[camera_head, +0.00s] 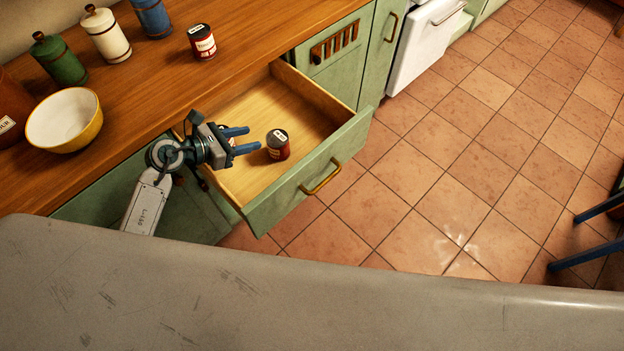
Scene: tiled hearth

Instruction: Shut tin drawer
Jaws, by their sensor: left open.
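The green drawer (300,184) is pulled well out from under the wooden counter, its brass handle (321,178) on the front panel. A small dark red tin (278,145) with a pale label stands upright on the drawer's wooden floor. My left gripper (252,139) is over the drawer's left part, with its two blue fingers apart and pointing toward the tin. The fingertips are close to the tin; I cannot tell whether the lower one touches it. My right gripper is not in view.
The wooden counter (150,85) holds another red tin (202,42), a yellow-rimmed bowl (64,120) and green, white and blue canisters. A white oven door (425,45) is farther right. Tiled floor (420,190) in front of the drawer is clear. Blue chair legs (590,255) show at right.

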